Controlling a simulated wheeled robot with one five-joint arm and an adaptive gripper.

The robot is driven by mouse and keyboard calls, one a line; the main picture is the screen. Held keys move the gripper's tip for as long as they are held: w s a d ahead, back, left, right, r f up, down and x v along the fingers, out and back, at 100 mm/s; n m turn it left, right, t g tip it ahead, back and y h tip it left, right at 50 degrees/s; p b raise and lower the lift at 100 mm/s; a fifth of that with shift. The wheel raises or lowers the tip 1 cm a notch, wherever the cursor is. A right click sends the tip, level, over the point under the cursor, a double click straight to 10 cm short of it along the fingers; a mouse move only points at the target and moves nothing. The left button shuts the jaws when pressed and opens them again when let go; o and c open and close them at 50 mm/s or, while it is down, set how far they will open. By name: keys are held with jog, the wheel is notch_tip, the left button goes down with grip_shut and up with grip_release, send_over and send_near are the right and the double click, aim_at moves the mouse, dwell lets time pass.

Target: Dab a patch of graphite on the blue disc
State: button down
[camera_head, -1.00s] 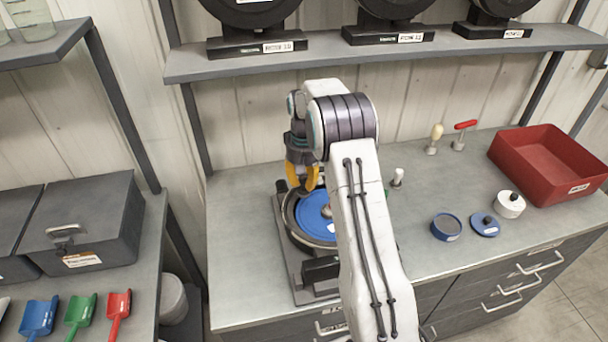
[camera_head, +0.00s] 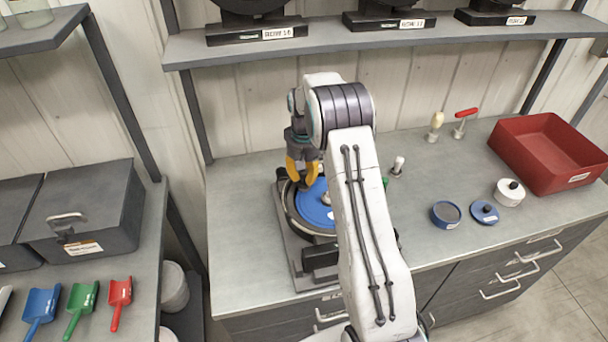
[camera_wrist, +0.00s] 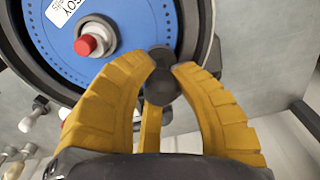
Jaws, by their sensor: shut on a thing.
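The blue disc (camera_head: 313,208) sits in the dark round housing of the seed meter on the bench. In the wrist view the blue disc (camera_wrist: 130,15) shows rows of small holes, a SOY label and a hub with a red tip. My gripper (camera_head: 302,183) is over the far left part of the disc. In the wrist view its yellow fingers (camera_wrist: 165,66) are shut on a small dark round-ended dabber (camera_wrist: 160,87), at the disc's rim. I cannot tell whether the dabber touches the disc. No graphite patch shows on the visible blue face.
An open blue pot (camera_head: 446,214) with grey contents, its blue lid (camera_head: 484,212) and a white knobbed pot (camera_head: 509,191) stand to the right. Behind are small handled tools (camera_head: 435,127) and a red bin (camera_head: 548,150). A shelf (camera_head: 390,52) runs above.

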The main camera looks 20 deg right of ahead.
jog(key=shift+f+b, duration=0.85)
jog(key=shift+f, duration=0.3)
dwell(0.4)
jog(key=shift+d, duration=0.1)
jog(key=shift+w+d+r+p, duration=0.15)
jog(key=shift+d+p, duration=0.2)
jog(key=shift+d, duration=1.45)
jog(key=shift+w+d+p, duration=0.15)
jog(key=shift+d+p, duration=0.05)
jog(key=shift+d, duration=1.3)
jog(key=shift+w+d+p, duration=0.15)
jog(key=shift+d+p, duration=0.05)
jog(key=shift+d, duration=1.25)
jog(key=shift+a, duration=0.15)
jog(key=shift+s+a+f+b, duration=0.15)
jog(key=shift+a+b, duration=0.5)
jog(key=shift+a, duration=0.9)
jog(key=shift+s+a+b, duration=0.15)
jog(key=shift+a+b, duration=0.5)
jog(key=shift+a, duration=0.95)
jog(key=shift+s+a+f+b, duration=0.15)
jog(key=shift+a+b, duration=0.5)
jog(key=shift+a, duration=0.9)
jog(key=shift+r, duration=0.1)
jog(key=shift+d, duration=0.1)
